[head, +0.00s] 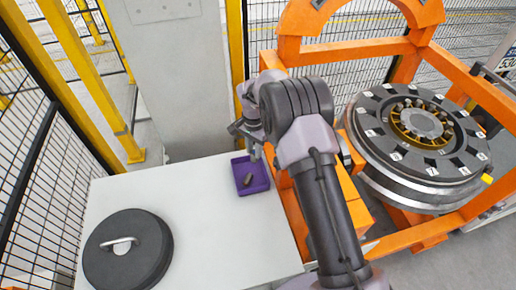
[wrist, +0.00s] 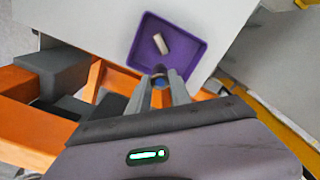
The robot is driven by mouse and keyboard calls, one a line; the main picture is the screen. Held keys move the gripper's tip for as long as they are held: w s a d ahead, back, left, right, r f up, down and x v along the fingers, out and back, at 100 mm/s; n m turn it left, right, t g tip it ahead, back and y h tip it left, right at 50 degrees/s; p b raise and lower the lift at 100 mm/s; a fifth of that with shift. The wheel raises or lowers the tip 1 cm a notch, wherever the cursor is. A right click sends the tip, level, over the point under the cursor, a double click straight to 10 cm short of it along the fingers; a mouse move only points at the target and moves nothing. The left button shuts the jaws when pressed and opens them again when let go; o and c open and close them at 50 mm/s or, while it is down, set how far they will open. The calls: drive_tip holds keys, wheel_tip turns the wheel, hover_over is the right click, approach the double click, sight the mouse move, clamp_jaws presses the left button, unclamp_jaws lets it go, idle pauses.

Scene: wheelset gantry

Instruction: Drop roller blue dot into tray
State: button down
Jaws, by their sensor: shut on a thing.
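The purple tray (head: 264,185) lies on the white table top beside the orange frame. It also shows at the top of the wrist view (wrist: 196,55). One small grey roller (head: 248,180) lies in the tray, and it also shows in the wrist view (wrist: 161,44). My gripper (wrist: 160,80) is shut on a roller with a blue dot (wrist: 160,82), held between the fingertips just off the tray's near edge in the wrist view. In the head view my gripper (head: 254,150) is above the tray's back edge, and the held roller is hard to make out.
A black round lid with a metal handle (head: 128,250) lies on the white table (head: 205,235). The orange gantry frame (head: 340,57) with the large wheelset (head: 410,145) stands to the right. A grey pillar (head: 175,80) rises behind the table. The middle of the table is clear.

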sight(254, 156)
wheel_tip(254, 156, down, 4)
drive_tip(key=shift+f+b, duration=0.1)
drive_tip(key=shift+b, duration=0.65)
drive_tip(key=c, duration=1.1)
unclamp_jaws()
drive_tip(key=shift+r, duration=0.2)
wheel_tip(254, 156, up, 17)
drive_tip(key=p, duration=0.3)
drive_tip(key=shift+r, duration=0.15)
